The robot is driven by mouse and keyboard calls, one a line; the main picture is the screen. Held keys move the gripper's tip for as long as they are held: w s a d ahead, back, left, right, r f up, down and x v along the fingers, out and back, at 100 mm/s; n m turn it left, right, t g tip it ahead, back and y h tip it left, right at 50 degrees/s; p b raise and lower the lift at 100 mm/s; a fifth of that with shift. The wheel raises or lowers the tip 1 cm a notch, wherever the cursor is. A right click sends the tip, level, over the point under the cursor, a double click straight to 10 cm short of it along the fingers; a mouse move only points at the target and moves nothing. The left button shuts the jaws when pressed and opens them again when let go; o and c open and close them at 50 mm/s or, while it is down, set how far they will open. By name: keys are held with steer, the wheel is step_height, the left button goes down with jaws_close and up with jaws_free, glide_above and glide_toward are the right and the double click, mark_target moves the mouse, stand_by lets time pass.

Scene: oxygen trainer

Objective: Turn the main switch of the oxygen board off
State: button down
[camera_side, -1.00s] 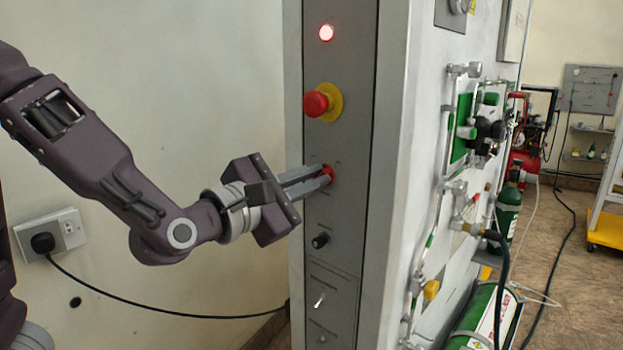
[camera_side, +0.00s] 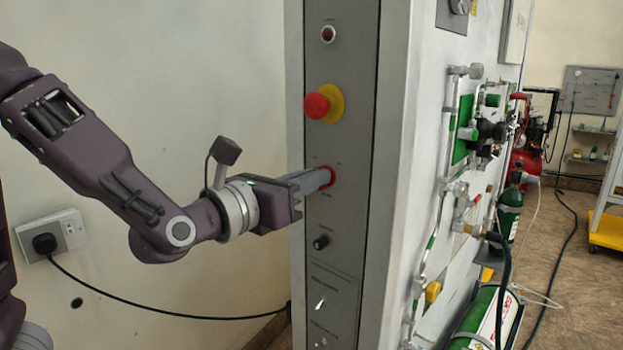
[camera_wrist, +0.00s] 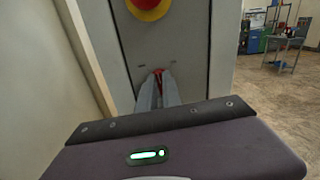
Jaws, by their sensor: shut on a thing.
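The main switch (camera_side: 328,176) is a red rotary knob on the grey front panel (camera_side: 338,225) of the oxygen board. My gripper (camera_side: 324,180) is shut on it, with the fingers pointing straight at the panel; they hide most of the knob. In the wrist view, red of the switch (camera_wrist: 158,72) shows between and above the fingertips of my gripper (camera_wrist: 158,82). The indicator lamp (camera_side: 328,34) at the top of the panel is dark red and unlit.
A red mushroom button on a yellow ring (camera_side: 318,105) sticks out just above my gripper. A small black knob (camera_side: 321,241) and a toggle (camera_side: 320,304) sit below it. Pipes and valves (camera_side: 460,190) line the board's right side. A wall socket (camera_side: 50,236) with a cable is at left.

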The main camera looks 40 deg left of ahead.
steer(key=shift+a+f+n, duration=0.1)
steer(key=shift+n, duration=1.8)
steer(key=shift+a+f+n, duration=0.1)
steer(key=shift+n, duration=2.1)
steer(key=c, duration=1.5)
jaws_free()
steer(key=shift+r, duration=0.1)
